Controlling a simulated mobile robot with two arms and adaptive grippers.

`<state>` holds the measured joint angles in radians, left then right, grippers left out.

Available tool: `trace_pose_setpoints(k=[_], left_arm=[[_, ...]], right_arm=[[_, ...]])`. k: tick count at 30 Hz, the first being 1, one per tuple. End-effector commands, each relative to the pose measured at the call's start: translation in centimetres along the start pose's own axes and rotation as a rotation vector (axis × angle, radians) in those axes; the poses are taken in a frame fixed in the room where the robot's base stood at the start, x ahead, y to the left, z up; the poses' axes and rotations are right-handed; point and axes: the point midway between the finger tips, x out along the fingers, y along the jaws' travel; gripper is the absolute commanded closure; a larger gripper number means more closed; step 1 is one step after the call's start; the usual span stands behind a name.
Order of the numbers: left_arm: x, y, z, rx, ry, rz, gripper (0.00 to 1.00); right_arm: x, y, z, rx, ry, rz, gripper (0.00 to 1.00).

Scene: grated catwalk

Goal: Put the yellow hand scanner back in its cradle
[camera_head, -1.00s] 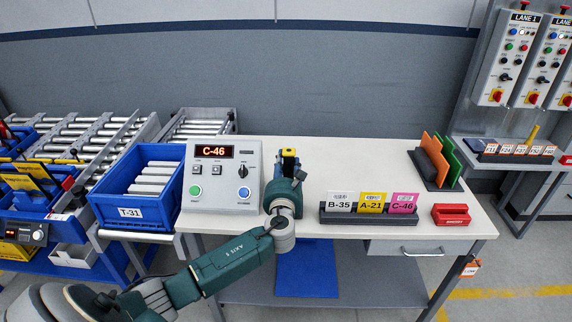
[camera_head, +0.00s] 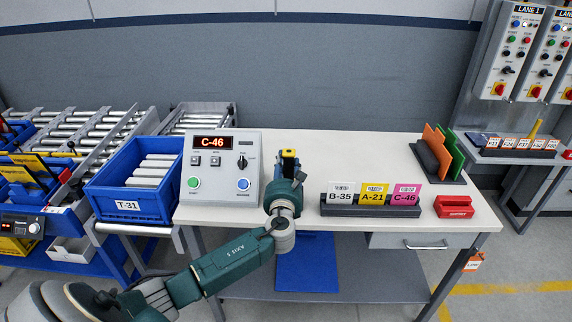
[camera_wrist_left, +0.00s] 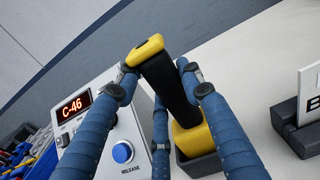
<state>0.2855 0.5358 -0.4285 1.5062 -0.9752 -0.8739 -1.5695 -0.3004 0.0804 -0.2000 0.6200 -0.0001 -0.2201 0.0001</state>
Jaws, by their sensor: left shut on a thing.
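The yellow hand scanner (camera_wrist_left: 172,82) has a black grip and yellow ends. In the head view, only its top (camera_head: 289,154) shows above my left wrist. My left gripper (camera_wrist_left: 186,80) has blue jointed fingers and is shut around the black grip. The scanner's lower yellow end is at the mouth of a dark grey cradle (camera_wrist_left: 203,165) on the table. My fingers partly hide that spot, and I cannot tell whether the scanner is fully seated. My right gripper is not in view.
A control box (camera_head: 222,170) showing C-46 stands close left of the scanner. To its right are a card rack (camera_head: 370,211) with three labelled cards, a red block (camera_head: 455,207) and a folder stand (camera_head: 437,165). The table's (camera_head: 350,155) back middle is clear.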

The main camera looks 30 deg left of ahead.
Motion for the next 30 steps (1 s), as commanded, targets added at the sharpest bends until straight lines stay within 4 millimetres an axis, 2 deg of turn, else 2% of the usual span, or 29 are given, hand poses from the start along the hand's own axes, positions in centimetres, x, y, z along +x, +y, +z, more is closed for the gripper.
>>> trace_pose_setpoints(k=[12,25,26,29,30], left_arm=[[0.0,0.0,-1.8,0.0,-0.001,0.0,1.0],[0.0,0.0,-1.7,0.0,-0.001,0.0,1.0],[0.0,0.0,-1.7,0.0,-0.001,0.0,0.6],[0.0,0.0,-1.7,0.0,-0.001,0.0,0.41],[0.0,0.0,-1.7,0.0,-0.001,0.0,0.4]], right_arm=[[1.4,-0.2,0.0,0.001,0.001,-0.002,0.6],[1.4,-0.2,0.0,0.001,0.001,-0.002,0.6],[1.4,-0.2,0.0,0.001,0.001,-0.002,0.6],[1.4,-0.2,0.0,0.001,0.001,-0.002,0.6],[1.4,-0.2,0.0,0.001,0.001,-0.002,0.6]])
